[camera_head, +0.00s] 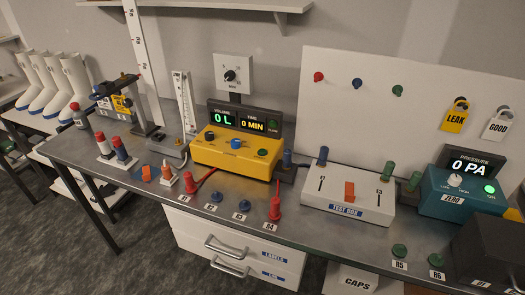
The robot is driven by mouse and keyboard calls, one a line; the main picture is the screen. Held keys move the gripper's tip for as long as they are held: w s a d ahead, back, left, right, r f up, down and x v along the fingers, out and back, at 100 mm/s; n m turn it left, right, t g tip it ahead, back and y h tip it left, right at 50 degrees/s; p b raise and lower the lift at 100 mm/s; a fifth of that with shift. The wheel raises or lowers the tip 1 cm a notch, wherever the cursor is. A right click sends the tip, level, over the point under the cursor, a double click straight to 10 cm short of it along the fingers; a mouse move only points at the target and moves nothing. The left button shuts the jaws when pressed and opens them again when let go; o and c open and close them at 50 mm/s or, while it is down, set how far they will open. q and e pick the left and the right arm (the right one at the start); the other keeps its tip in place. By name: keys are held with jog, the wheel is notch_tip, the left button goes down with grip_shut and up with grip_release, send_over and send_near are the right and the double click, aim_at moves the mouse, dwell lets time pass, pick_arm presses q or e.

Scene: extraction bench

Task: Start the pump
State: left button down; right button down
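The yellow pump unit (207,155) stands on the metal bench left of centre. Its dark display (223,118) reads volume 0 L and time 0 MIN. A round dark-green button or lamp (273,125) sits at the display's right end, over a label too small to read surely. A blue knob (235,144) is on the yellow front, with smaller round controls on either side. Neither of my grippers is in view.
A white test box (345,207) with an orange switch and a teal pressure unit (455,201) reading 0 PA stand to the right. Red, blue and green plugs line the bench's front (325,235). A dark box (490,245) fills the right front corner. A stand (140,110) is at left.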

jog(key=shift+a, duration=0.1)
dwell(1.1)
